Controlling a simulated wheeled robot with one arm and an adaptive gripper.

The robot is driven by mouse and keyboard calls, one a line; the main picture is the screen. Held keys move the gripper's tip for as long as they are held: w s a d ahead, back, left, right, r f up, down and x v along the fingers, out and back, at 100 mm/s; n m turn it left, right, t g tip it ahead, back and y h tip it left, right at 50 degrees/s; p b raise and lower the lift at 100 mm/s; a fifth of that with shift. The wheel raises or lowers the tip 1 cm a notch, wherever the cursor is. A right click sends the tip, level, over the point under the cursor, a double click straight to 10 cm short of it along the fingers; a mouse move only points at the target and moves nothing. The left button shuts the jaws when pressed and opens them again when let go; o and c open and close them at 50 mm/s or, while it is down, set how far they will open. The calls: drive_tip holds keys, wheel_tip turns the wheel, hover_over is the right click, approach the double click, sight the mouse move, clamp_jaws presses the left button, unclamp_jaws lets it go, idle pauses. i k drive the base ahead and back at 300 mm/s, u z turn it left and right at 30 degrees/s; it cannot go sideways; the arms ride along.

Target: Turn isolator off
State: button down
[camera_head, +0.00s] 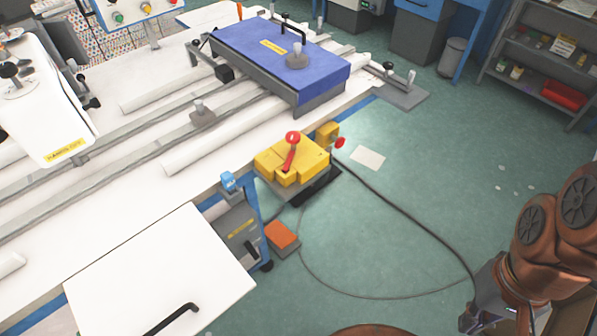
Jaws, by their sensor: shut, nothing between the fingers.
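The isolator appears to be the yellow box (292,160) near the middle of the view, beside the white table's edge. My gripper (478,318) is at the lower right edge, partly cut off by the frame. It is shut and empty, well apart from the isolator, with open floor between.
The white machine table (190,183) with rails and a blue block (281,60) fills the left and centre. A black cable (405,215) curves over the green floor. An orange pedal (282,235) lies below the isolator. Shelves (540,75) stand at the upper right.

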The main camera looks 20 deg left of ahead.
sight(292, 137)
drive_tip(key=k, duration=0.45)
drive_tip(key=u, duration=1.7)
drive_tip(key=i, duration=0.5)
drive_tip(key=z, duration=0.05)
